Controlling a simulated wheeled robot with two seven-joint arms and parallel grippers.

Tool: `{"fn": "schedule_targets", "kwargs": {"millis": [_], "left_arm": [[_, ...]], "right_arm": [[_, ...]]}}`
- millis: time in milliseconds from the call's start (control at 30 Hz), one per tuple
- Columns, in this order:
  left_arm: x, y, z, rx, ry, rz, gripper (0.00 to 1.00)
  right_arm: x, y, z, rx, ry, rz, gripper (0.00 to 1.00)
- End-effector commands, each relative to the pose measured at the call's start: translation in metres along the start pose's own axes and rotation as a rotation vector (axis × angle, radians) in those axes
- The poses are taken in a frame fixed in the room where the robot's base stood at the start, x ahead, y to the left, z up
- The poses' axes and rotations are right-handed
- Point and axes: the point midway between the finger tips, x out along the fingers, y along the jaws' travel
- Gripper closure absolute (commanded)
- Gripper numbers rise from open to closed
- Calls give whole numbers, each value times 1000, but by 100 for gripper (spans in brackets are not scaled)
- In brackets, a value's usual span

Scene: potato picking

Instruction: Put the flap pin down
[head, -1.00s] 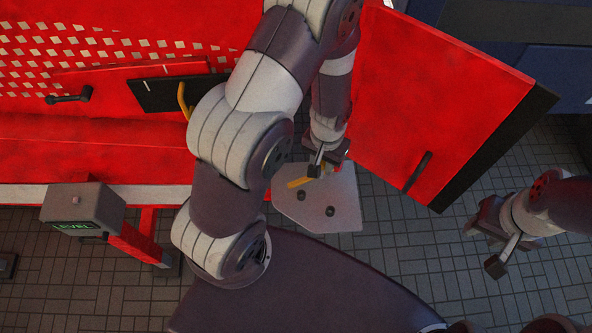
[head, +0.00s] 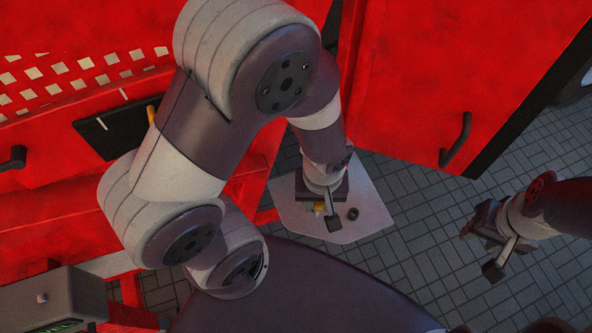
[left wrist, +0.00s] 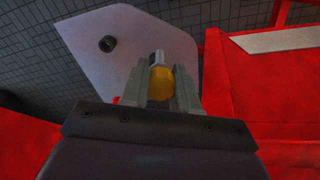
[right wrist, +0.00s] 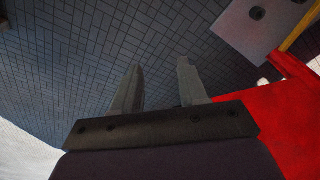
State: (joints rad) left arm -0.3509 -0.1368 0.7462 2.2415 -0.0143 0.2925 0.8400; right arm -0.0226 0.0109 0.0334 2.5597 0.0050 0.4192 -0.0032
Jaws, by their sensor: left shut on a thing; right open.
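The flap pin shows as a yellow piece (head: 318,207) low at my left gripper (head: 322,209). In the left wrist view its rounded yellow end (left wrist: 160,84) sits between the fingers of my left gripper (left wrist: 158,90), which is shut on it. The gripper hangs over a pale grey plate (head: 370,192) beside the red machine; whether the pin touches the plate I cannot tell. My right gripper (head: 490,235) is open and empty, apart from the plate to the right. Its two spread fingers (right wrist: 155,90) show in the right wrist view.
A large red panel (head: 450,80) with a dark handle (head: 456,140) stands behind. A grey box (head: 55,300) is at the lower left. Tiled floor (head: 420,240) lies right of the plate.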

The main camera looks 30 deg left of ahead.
Motion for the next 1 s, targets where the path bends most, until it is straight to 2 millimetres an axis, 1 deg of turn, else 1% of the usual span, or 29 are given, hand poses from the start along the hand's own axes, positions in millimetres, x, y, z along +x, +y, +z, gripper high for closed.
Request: {"fn": "schedule_targets", "kwargs": {"millis": [33, 100, 200, 300, 433, 500, 733, 900, 1000], "left_arm": [[-5, -8, -16, -15, -3, -2, 100], [-5, -17, -39, -11, -1, -1, 100], [-4, -28, -67, -7, -1, -1, 100], [-3, -38, -90, -3, -2, -1, 100], [-2, -48, -114, -1, -1, -1, 100], [11, -47, -113, 5, -6, -3, 100], [36, -47, -112, 5, -4, -2, 100], [66, -46, -112, 5, -3, -2, 100], [71, -46, -113, 4, 0, 0, 100]], "right_arm": [[-10, 0, -1, 0, 0, 0, 57], [-16, 0, -2, 0, 0, 0, 57], [-24, 0, -3, 0, 0, 0, 57], [-29, 0, -3, 0, 0, 0, 57], [-36, 0, -4, 0, 0, 0, 57], [-36, 0, -4, 0, 0, 0, 57], [-41, 0, -5, 0, 0, 0, 57], [-46, 0, -5, 0, 0, 0, 57], [-46, 0, -5, 0, 0, 0, 57]]}}
